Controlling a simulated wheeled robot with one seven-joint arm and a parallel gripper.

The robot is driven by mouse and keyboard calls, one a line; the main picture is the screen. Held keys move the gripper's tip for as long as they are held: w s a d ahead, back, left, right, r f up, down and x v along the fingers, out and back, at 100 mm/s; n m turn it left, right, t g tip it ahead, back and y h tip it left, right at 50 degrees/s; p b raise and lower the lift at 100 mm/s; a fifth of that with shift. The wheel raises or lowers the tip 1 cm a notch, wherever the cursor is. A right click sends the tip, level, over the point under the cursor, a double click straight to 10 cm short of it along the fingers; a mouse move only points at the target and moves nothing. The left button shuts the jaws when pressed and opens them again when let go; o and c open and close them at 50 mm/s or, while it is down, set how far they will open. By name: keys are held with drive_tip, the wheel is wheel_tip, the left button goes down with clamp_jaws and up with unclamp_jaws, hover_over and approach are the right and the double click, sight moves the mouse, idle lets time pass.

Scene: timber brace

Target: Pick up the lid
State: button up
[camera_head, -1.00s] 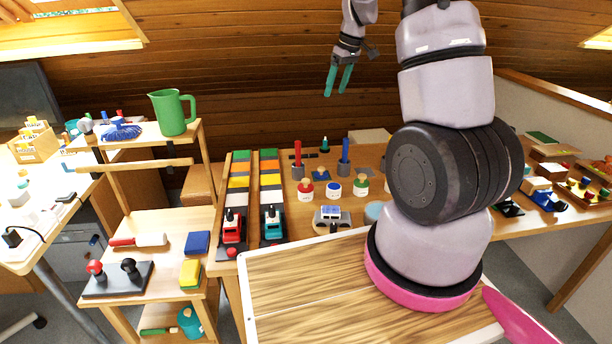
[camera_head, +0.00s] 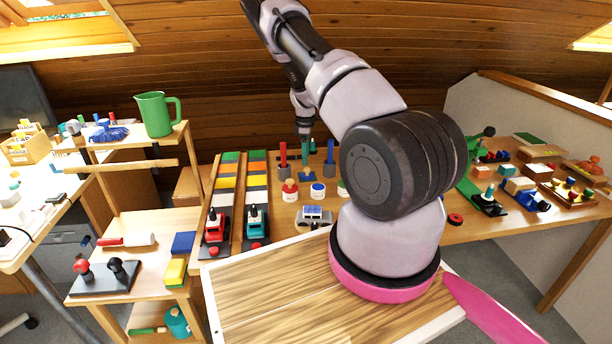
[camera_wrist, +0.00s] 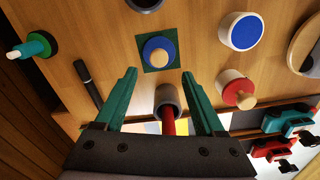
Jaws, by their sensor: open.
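The lid (camera_wrist: 158,50) is a round blue disc with a pale wooden knob. It lies on a dark green square in the wrist view, just beyond my fingertips. In the head view the lid's spot, a small blue patch (camera_head: 307,178), is below my gripper (camera_head: 306,142). My gripper (camera_wrist: 159,75) is open and empty, pointing down above the table. Its two teal fingers are apart, with the lid roughly centred ahead of them. A white pot with a blue top and no knob (camera_wrist: 240,32) stands beside the lid.
A red peg in a grey holder (camera_wrist: 168,97) shows between my fingers in the wrist view; its height against them is unclear. A red-lidded pot (camera_wrist: 235,90), a black pen-like rod (camera_wrist: 88,82) and a teal-topped piece (camera_wrist: 35,45) surround the lid. A blue peg (camera_head: 331,152) stands nearby.

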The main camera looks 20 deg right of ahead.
sight(307, 169)
drive_tip(key=f, duration=0.5)
drive_tip(key=shift+d+f, duration=0.25)
drive_tip(key=shift+f, duration=0.05)
drive_tip(key=shift+c, duration=0.3)
